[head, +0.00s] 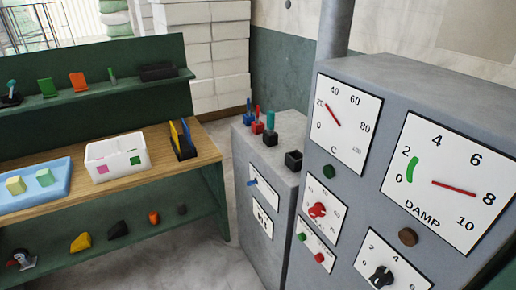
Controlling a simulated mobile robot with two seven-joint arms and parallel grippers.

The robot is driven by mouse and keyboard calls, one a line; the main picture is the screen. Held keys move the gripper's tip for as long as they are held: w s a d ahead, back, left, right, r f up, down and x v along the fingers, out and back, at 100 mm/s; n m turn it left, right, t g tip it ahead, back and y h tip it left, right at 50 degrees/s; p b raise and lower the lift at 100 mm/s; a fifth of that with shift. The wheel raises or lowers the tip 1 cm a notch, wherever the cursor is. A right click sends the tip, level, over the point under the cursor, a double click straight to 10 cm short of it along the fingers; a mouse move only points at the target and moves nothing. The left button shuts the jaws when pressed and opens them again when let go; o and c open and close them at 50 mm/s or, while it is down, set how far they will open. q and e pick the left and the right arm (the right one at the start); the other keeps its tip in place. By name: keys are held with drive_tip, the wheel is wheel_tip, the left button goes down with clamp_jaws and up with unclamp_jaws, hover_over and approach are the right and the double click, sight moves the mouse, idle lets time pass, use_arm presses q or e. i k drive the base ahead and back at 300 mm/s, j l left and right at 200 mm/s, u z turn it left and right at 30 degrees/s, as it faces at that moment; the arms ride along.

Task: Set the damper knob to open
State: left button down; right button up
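A grey press cabinet (360,160) stands at the right. Its gauge marked DAMP (425,165) has a red needle near 8 and a green band near the low end. Below that gauge a black knob (381,277) sits on a white numbered plate, partly cut off by the lower edge. A red knob (318,210) sits on another white scale plate to its left. No readable "open" mark shows, and no label clearly names either knob as the damper knob. Neither of my grippers is in view.
Another gauge (345,115), marked C, is at the upper left of the cabinet. Small green (302,237) and red (319,257) buttons sit below the red knob. A lower grey cabinet (285,180) adjoins it. A green bench with a wooden top (70,205) stands left.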

sight(250, 183)
drive_tip(key=i+j+z, duration=0.4)
drive_tip(key=i+j, duration=0.2)
drive_tip(key=i+j+z, duration=0.45)
drive_tip(key=j, duration=0.4)
drive_tip(key=i+j+z, duration=0.2)
drive_tip(key=j, duration=0.25)
drive_tip(key=i+j+z, duration=0.25)
drive_tip(key=i+j, duration=0.1)
drive_tip(key=j, duration=0.1)
